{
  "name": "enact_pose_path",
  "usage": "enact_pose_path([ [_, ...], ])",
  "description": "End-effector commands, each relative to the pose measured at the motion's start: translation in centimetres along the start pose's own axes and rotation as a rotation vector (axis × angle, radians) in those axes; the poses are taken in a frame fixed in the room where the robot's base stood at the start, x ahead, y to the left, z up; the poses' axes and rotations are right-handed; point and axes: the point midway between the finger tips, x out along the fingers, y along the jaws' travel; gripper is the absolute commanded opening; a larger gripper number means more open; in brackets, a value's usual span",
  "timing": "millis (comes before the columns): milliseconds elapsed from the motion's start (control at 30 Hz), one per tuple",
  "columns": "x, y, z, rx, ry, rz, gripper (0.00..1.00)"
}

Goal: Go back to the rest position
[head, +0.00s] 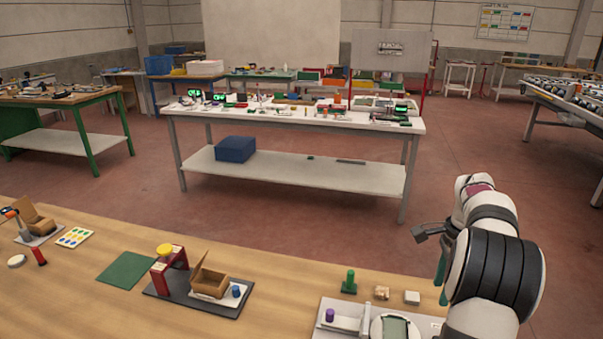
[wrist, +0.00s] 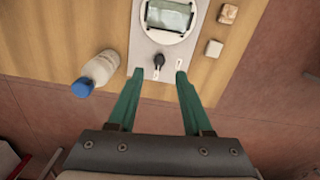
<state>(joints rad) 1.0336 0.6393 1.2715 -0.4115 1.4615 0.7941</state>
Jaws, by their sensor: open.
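My gripper (head: 441,272) is open and empty in the head view, raised above the right part of the wooden bench. In the wrist view, its two green fingers (wrist: 158,76) are spread apart with nothing between them. Beyond the fingertips is the edger's grey base plate (wrist: 146,50), with a black knob (wrist: 159,63) and a round white holder carrying a greenish glass piece (wrist: 168,15). The glass piece (head: 396,329) also shows at the bottom of the head view, partly cut off by the frame. My arm hides part of the bench at the right.
A tan block (head: 381,293), a pale block (head: 412,297) and a green stamp-like piece (head: 349,282) stand behind the edger. A fixture with a brown box (head: 210,280) is farther left. The air around the gripper looks clear.

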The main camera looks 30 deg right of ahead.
Motion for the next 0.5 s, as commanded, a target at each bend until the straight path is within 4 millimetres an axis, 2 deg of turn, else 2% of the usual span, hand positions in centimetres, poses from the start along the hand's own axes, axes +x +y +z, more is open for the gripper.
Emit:
enact_pose_path([
  [33,-1.6,0.7,3.9,-0.112,-0.008,-0.005,0.50],
  [67,-2.5,1.5,6.7,-0.197,-0.016,-0.007,0.50],
  [100,-3.7,3.1,10.5,-0.326,-0.026,-0.008,0.50],
  [167,-5.1,6.5,15.9,-0.527,-0.044,-0.011,0.50],
  [200,-5.8,9.3,19.1,-0.664,-0.056,-0.011,0.50],
  [267,-6.4,14.3,23.2,-0.876,-0.077,-0.011,0.50],
  [300,-6.5,18.0,25.2,-1.018,-0.090,-0.011,0.50],
  [367,-6.2,23.3,27.1,-1.222,-0.111,-0.012,0.50],
  [400,-5.7,26.6,27.8,-1.345,-0.125,-0.012,0.50],
  [500,-4.0,32.9,27.8,-1.592,-0.155,-0.009,0.50],
])
